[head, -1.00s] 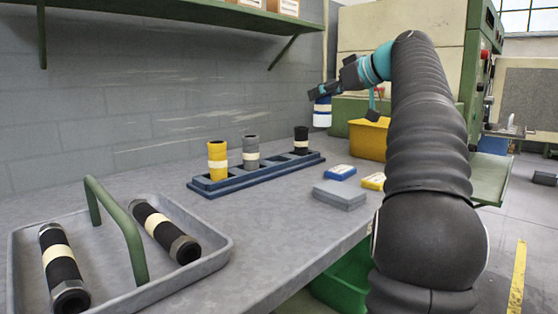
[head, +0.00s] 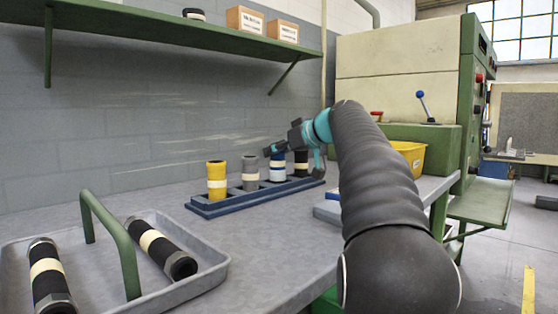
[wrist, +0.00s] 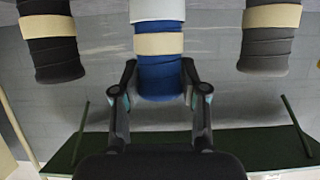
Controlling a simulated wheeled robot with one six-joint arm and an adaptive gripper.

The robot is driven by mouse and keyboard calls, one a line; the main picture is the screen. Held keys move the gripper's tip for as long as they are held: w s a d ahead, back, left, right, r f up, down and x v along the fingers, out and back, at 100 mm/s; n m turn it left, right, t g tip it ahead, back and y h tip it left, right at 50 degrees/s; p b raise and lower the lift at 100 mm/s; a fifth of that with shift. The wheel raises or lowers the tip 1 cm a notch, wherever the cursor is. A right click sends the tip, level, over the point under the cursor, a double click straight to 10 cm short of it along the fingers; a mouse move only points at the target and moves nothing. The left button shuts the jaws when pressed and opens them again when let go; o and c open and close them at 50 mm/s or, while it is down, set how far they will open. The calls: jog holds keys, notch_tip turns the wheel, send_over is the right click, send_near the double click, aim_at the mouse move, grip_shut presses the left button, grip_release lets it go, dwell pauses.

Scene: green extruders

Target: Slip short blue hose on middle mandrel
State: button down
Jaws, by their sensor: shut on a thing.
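The short blue hose (head: 278,175), with a cream band and a pale end, is upright at the blue rack (head: 215,209), between the grey hose (head: 250,172) and the black hose (head: 301,165). In the wrist view the blue hose (wrist: 160,74) is between my fingers, with the black hose (wrist: 50,50) left and the grey hose (wrist: 268,45) right. My gripper (wrist: 160,90) is shut on the blue hose. I cannot tell whether the hose's lower end rests in the rack. I cannot make out a middle mandrel.
A yellow hose (head: 217,182) stands at the rack's left end. A grey tray (head: 110,245) with a green handle and two long black hoses is at front left. A green shelf (head: 180,30) hangs above. A yellow bin (head: 412,156) and green machine are at right.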

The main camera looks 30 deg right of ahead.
jog(key=shift+f, duration=0.8)
jog(key=shift+f, duration=0.2)
jog(key=c, duration=0.6)
grip_release()
jog(key=shift+r, duration=0.1)
jog(key=shift+r, duration=0.2)
jog(key=v, duration=1.2)
jog(key=shift+f, duration=0.1)
